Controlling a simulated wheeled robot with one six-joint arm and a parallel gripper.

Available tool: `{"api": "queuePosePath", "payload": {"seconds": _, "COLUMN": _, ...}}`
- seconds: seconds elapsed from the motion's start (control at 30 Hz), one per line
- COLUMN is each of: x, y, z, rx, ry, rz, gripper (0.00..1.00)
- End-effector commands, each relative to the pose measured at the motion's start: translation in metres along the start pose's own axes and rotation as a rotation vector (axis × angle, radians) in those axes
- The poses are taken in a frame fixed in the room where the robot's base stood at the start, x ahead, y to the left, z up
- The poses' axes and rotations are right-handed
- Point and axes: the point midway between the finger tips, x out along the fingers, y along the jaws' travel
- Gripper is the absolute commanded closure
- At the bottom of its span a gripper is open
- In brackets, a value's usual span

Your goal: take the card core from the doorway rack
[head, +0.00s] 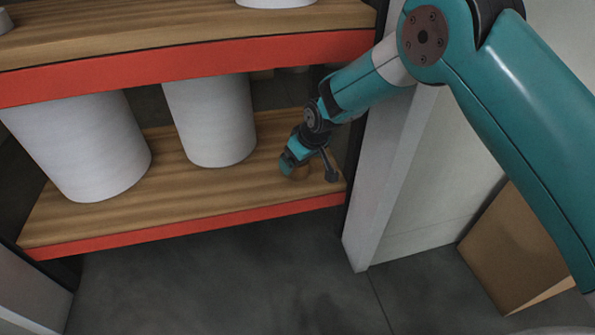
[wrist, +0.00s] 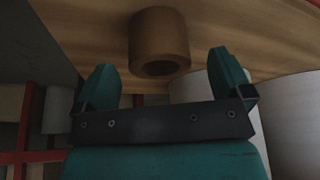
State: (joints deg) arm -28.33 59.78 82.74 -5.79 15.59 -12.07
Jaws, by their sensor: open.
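The card core (wrist: 158,36) is a short brown hollow cylinder on the wooden lower shelf of the rack. In the wrist view it sits ahead of my gripper (wrist: 161,68), between the lines of the two teal fingers, and I see no finger touching it. In the head view my gripper (head: 310,171) is low over the right end of the lower shelf (head: 225,190). Its fingers are apart, with nothing held. There, only a small brown part of the core (head: 299,172) shows between the fingers; the rest is hidden.
Two large white rolls, one at the left (head: 80,145) and one nearer my gripper (head: 212,120), stand on the lower shelf. The red-edged upper shelf (head: 190,70) is above. A white door frame (head: 385,190) is close at the right, with a cardboard box (head: 515,245) beyond.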

Motion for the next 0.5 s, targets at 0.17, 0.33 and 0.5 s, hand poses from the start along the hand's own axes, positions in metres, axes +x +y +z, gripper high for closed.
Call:
{"api": "queuePosePath", "payload": {"seconds": 0.17, "x": 0.030, "y": 0.001, "z": 0.000, "rx": 0.000, "ry": 0.000, "rz": 0.000, "gripper": 0.03}}
{"api": "queuePosePath", "payload": {"seconds": 0.33, "x": 0.034, "y": 0.001, "z": -0.002, "rx": 0.000, "ry": 0.001, "rz": 0.001, "gripper": 0.03}}
{"api": "queuePosePath", "payload": {"seconds": 0.5, "x": 0.033, "y": 0.001, "z": -0.002, "rx": 0.000, "ry": 0.001, "rz": 0.000, "gripper": 0.05}}
